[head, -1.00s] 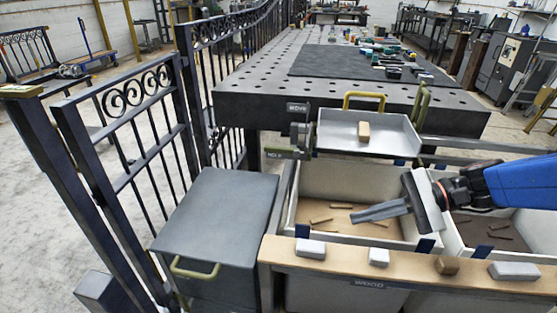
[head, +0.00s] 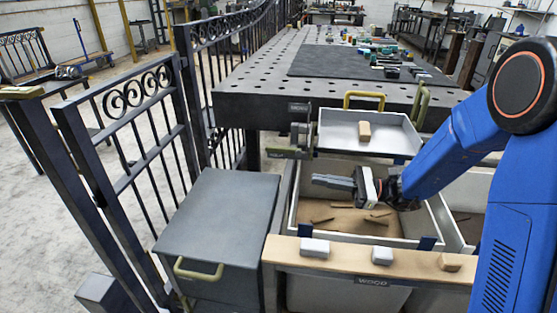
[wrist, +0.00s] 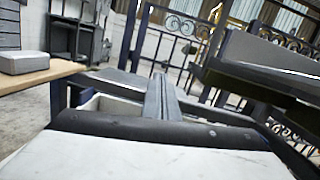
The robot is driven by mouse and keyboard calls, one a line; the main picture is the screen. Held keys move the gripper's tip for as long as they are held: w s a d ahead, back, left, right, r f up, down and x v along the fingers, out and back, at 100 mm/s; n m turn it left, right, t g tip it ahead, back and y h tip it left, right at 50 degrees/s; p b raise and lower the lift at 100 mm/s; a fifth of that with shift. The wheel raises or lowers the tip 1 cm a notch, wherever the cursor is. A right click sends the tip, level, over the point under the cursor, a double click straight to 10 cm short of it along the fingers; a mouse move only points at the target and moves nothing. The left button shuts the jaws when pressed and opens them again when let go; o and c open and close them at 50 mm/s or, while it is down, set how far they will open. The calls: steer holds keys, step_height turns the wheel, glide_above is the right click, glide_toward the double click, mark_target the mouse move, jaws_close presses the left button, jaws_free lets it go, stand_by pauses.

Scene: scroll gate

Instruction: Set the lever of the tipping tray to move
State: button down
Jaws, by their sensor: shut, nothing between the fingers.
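The tipping tray (head: 342,134) is a shallow white tray with a tan block (head: 364,131) in it, at the front of the dark table. At its left side is an olive lever (head: 287,153), low on a dark bracket. A label plate (head: 299,107) sits above the lever; its small lettering is hard to read. My gripper (head: 318,180) is shut and empty, fingers pointing left, over the left bin. It is below and right of the lever, apart from it. The closed fingers also show in the wrist view (wrist: 160,96); I cannot make out the lever there.
The left bin (head: 292,215) holds several brown pieces. A wooden ledge (head: 340,256) in front bears small blocks. A grey cabinet (head: 222,215) with an olive handle stands left, beside a dark scroll gate (head: 125,125). The perforated table (head: 255,85) is behind the tray.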

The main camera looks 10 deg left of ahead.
mark_target(283, 150)
steer(key=w+a+f+m, duration=0.1)
steer(key=w, duration=0.1)
steer(key=w+a+f+m+t+y, duration=0.1)
steer(key=w+f, duration=0.1)
steer(key=shift+a+f, duration=0.1)
steer(key=shift+a, duration=0.05)
steer(key=x, duration=0.9)
steer(key=shift+a+r, duration=0.25)
step_height(283, 150, up, 3)
steer(key=shift+a+f, duration=0.1)
steer(key=shift+a, duration=0.05)
steer(key=shift+r, duration=0.65)
